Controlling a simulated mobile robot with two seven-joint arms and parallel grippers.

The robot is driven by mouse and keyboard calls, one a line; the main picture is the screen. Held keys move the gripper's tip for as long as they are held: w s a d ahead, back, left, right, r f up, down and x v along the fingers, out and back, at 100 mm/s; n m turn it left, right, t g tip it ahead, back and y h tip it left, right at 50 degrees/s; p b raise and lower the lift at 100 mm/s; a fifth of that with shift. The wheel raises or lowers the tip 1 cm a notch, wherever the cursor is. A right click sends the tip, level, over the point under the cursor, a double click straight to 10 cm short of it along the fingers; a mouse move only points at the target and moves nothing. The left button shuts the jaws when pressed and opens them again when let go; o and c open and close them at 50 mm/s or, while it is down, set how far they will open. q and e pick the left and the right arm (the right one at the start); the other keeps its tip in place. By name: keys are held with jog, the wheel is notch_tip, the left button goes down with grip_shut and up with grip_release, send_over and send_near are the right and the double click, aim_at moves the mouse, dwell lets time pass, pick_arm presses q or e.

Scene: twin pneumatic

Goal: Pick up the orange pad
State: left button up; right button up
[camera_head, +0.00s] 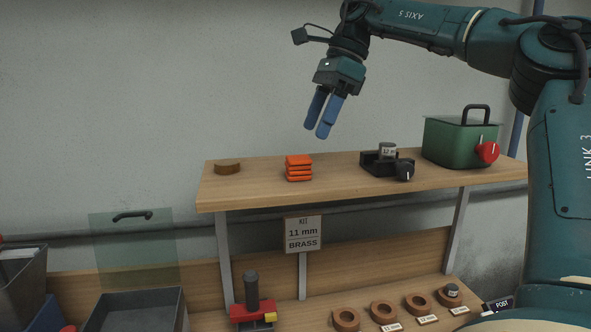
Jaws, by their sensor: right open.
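The orange pad (299,168) shows as a small stack of orange layers on the upper wooden shelf, left of its middle. My right gripper (318,134) hangs in the air above and slightly right of the stack, with its two blue fingers pointing down and a little left. The fingers are open with a narrow gap and nothing between them. A clear space shows between the fingertips and the stack. My left gripper is not in view.
On the upper shelf (245,190) stand a brown disc (228,166), a black holder (378,162) with a grey cylinder, and a green box (452,143) with a red knob. Below are several brown rings (346,319), a red device (252,312) and a grey bin (140,312).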

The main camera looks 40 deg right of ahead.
aim_at(299, 157)
jog(key=x, duration=0.8)
jog(key=shift+w+a+f+p, duration=0.1)
jog(key=shift+w+p, duration=0.25)
jog(key=shift+w, duration=0.1)
jog(key=shift+c, duration=0.5)
jog(key=c, duration=1)
jog(key=shift+o, duration=0.2)
notch_tip(299, 157, up, 10)
jog(key=shift+r, duration=0.1)
